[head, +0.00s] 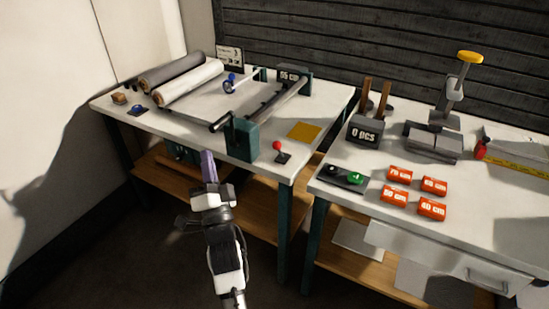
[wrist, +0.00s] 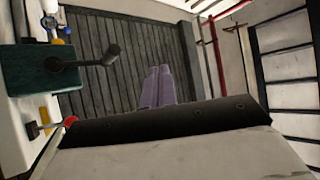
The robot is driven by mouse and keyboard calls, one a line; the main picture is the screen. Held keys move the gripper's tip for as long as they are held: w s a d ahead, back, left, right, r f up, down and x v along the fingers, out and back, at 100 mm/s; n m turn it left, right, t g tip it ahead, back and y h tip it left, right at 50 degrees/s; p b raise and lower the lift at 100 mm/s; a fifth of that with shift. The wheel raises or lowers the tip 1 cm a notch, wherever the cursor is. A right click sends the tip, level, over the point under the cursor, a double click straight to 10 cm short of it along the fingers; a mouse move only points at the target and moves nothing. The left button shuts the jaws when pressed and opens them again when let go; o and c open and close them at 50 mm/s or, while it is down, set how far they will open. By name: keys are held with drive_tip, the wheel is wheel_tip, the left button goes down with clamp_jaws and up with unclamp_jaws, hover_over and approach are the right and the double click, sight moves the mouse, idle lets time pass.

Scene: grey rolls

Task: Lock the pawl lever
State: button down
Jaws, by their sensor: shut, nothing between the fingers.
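A small lever with a red knob (head: 277,147) stands on a dark base on the left table, right of the teal bracket (head: 241,137); I take it to be the pawl lever. Its red knob also shows in the wrist view (wrist: 70,121), at the lower left, partly cut off by my gripper's body. My gripper (head: 208,165) is shut and empty, in front of the table's front edge, left of the lever and apart from it. Its purple fingers lie together in the wrist view (wrist: 158,87). Whether the lever is locked cannot be told.
A dark crank handle (head: 220,122) juts from the teal bracket near my fingertips and also shows in the wrist view (wrist: 95,60). Grey and white rolls (head: 185,75) lie at the back left. The right table holds several orange weights (head: 400,174), a grey counter box (head: 365,130) and a yellow-topped press (head: 468,57).

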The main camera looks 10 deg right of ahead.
drive_tip(key=d+f+m+g+h, duration=0.3)
drive_tip(key=d+f+m+h, duration=0.4)
drive_tip(key=d+f, duration=0.8)
drive_tip(key=shift+s+d+f+m, duration=0.15)
drive_tip(key=shift+s+d+m, duration=0.05)
drive_tip(key=shift+s+m, duration=0.1)
drive_tip(key=p, duration=0.2)
approach(277, 149)
drive_tip(key=x, duration=0.7)
drive_tip(key=shift+a, duration=0.1)
drive_tip(key=shift+g, duration=0.3)
